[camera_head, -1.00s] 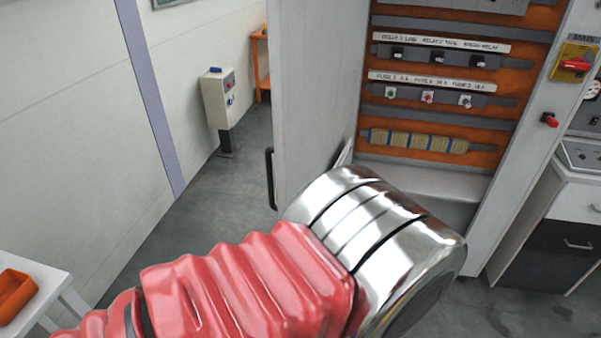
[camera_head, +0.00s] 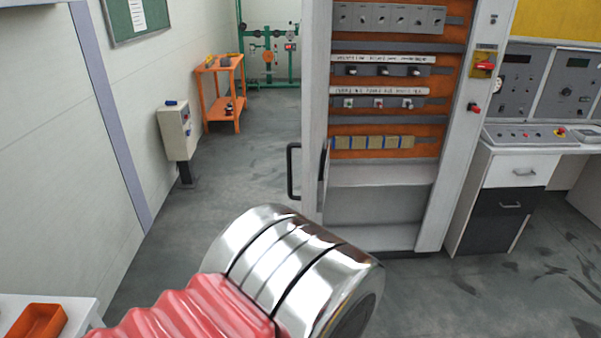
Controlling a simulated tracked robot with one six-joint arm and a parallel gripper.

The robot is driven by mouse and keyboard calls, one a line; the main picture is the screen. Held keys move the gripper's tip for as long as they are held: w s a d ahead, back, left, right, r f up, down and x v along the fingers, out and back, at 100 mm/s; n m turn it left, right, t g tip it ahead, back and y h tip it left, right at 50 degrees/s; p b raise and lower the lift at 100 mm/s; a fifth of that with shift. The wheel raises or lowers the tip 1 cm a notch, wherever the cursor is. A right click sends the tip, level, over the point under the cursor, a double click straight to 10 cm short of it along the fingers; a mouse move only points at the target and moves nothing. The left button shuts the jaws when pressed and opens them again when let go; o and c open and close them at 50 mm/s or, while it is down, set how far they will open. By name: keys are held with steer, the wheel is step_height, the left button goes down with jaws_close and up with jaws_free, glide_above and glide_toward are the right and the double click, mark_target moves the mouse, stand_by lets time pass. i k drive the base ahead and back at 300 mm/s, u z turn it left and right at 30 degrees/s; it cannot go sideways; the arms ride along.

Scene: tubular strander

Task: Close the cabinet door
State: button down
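The grey-white electrical cabinet (camera_head: 425,205) stands open at centre right, its orange back panel with switches and terminals exposed. Its door (camera_head: 314,90) stands swung open on the cabinet's left side, seen almost edge-on as a narrow upright panel. A dark bar handle (camera_head: 292,171) sticks out to the left of the door. A thin grey piece shows at the door's inner side; I cannot tell what it is. My red-sleeved arm with a chrome joint fills the bottom centre, in front of and below the door. My gripper is not visible.
A grey control post (camera_head: 175,132) and an orange trolley (camera_head: 221,92) stand left of the door. A control desk (camera_head: 515,170) with drawers is at right. A white table with an orange bin (camera_head: 35,322) is at lower left. The floor between wall and door is clear.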

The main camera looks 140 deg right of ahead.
mark_target(317, 14)
steer(key=u, duration=0.3)
steer(key=i, duration=0.15)
steer(key=z, duration=5.3)
